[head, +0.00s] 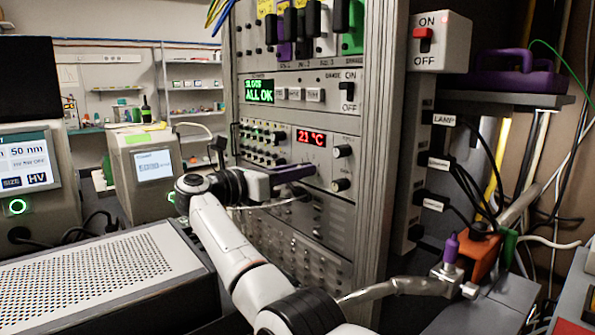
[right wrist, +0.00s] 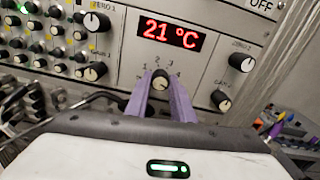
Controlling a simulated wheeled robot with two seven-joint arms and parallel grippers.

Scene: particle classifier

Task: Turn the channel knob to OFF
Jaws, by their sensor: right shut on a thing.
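The channel knob (right wrist: 160,80) is a small dark dial with a pale face, below the red temperature display in the right wrist view. Digits 1 to 4 are printed in an arc above it; its pointer is too small to read, and I cannot make out an OFF mark. My right gripper (right wrist: 161,88) has purple fingers, one on each side of the knob, shut on it. In the head view my right gripper (head: 308,171) reaches the rack panel just below the display, and the knob is hidden there. My left gripper is not in view.
The red display (head: 311,137) sits above the knob. Two other knobs, Zero 2 (right wrist: 241,60) and Gain 2 (right wrist: 221,101), are to its right. A field of small knobs (head: 262,145) lies to its left. A perforated grey box (head: 85,278) stands at front left.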

